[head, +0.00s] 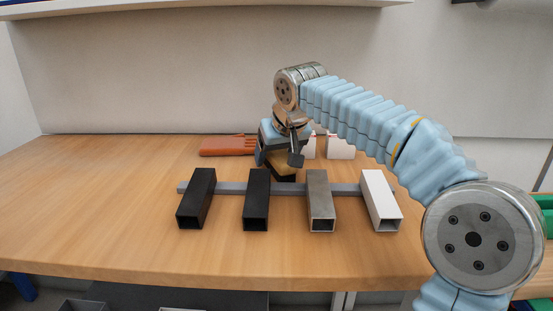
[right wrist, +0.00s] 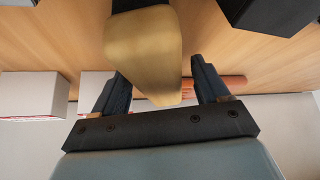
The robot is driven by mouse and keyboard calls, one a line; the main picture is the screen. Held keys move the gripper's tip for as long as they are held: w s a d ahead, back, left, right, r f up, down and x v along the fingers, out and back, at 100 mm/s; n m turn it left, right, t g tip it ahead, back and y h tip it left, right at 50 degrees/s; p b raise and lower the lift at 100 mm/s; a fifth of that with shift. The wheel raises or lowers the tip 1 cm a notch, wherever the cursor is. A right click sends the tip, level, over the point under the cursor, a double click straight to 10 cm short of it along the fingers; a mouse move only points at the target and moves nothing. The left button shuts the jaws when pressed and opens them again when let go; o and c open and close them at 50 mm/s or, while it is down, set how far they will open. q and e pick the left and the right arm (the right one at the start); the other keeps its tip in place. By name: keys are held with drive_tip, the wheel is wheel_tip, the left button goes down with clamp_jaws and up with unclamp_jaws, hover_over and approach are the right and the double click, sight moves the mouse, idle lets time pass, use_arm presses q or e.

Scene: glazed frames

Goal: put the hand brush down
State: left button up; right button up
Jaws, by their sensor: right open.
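The hand brush, with a tan wooden body (right wrist: 143,48), shows large between my fingers in the right wrist view. A dark part, probably its bristles, shows at that view's top edge. In the head view a little of its tan body (head: 281,168) shows under my right gripper (head: 276,157), behind the tube rack; the gripper hides most of it. My right gripper, also in the right wrist view (right wrist: 160,70), is open with its fingers on either side of the body. A gap shows at the right finger; contact at the left finger cannot be told. My left gripper is not in view.
A grey bar (head: 230,188) carries several square tubes, such as a black one (head: 197,198) and a white one (head: 380,200), just in front of the gripper. An orange item (head: 228,146) and white boxes (head: 341,147) stand behind. The wooden table (head: 100,190) is clear at left.

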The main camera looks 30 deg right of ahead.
drive_tip(key=shift+w+f, duration=0.1)
drive_tip(key=shift+f, duration=0.1)
drive_tip(key=c, duration=1.2)
drive_tip(key=shift+r, duration=0.6)
drive_tip(key=v, duration=0.3)
drive_tip(key=a+v, duration=0.1)
drive_tip(key=v, duration=0.4)
drive_tip(key=shift+w+a+r, duration=0.25)
drive_tip(key=shift+a+r, duration=0.15)
drive_tip(key=s+a+r, duration=0.1)
drive_tip(key=s, duration=0.1)
drive_tip(key=s+a+r, duration=0.2)
drive_tip(key=s, duration=0.1)
drive_tip(key=s+a+r, duration=0.1)
drive_tip(key=s, duration=0.2)
drive_tip(key=shift+s+a+r, duration=0.1)
drive_tip(key=shift+a+r, duration=0.05)
drive_tip(key=shift+a, duration=0.2)
